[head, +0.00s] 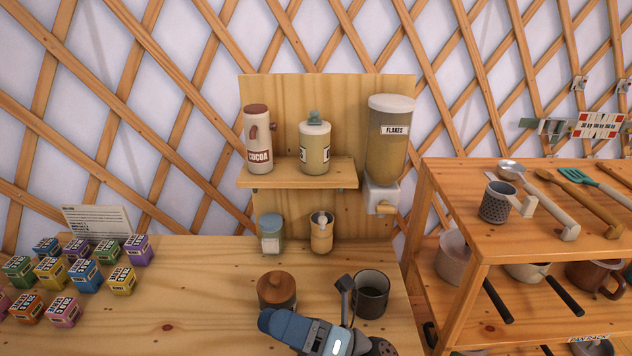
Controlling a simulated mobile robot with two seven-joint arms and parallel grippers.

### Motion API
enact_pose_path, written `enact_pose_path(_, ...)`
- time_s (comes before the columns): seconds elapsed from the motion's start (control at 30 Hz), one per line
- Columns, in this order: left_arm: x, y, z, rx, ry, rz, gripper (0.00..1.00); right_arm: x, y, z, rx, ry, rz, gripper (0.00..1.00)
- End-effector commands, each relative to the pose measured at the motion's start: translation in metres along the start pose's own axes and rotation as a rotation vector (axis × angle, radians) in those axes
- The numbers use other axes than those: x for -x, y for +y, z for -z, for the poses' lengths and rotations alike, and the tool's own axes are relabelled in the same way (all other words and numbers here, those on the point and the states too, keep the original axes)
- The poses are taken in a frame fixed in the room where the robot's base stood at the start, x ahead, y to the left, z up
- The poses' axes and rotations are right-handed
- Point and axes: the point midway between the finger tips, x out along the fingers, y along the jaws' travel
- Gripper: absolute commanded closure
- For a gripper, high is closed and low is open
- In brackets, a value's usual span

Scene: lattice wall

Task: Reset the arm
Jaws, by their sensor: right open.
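My right gripper (362,318) is at the bottom middle of the head view, low over the wooden counter (200,300). Its blue and grey wrist covers part of the counter, and its jaws are open. A dark finger stands up just in front of the dark mug (371,293), overlapping its left edge in the picture. I cannot tell whether they touch. I see nothing held in the jaws. My left gripper is not in view.
A small shelf (300,171) holds a cocoa canister (258,138) and a cream jar (315,148), beside a flakes dispenser (388,140). Below stand a glass jar (271,232) and a wooden cup (321,232). Several small boxes (85,275) sit left. A utensil rack (455,250) stands right.

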Motion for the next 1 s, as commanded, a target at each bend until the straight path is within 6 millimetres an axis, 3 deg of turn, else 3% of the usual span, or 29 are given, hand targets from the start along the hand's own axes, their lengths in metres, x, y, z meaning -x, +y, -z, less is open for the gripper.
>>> enact_pose_path(0.13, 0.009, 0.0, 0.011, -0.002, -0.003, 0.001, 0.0, 0.063, -0.025, -0.026, -0.452, -0.432, 0.106, 0.0)
enact_pose_path(0.27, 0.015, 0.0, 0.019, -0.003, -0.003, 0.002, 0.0, 0.143, -0.055, -0.022, -0.844, -0.814, 0.18, 0.0)
enact_pose_path(0.4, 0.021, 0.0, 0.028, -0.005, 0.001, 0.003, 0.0, 0.237, -0.077, 0.017, -1.234, -1.217, 0.233, 0.0)
enact_pose_path(0.53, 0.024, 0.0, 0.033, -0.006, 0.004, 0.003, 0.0, 0.302, -0.081, 0.065, -1.495, -1.511, 0.251, 0.0)
enact_pose_path(0.7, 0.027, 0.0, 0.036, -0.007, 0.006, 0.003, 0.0, 0.347, -0.077, 0.108, -1.674, -1.73, 0.252, 0.0)
enact_pose_path(1.0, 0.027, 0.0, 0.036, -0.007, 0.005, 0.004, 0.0, 0.357, -0.075, 0.118, -1.718, -1.784, 0.25, 0.0)
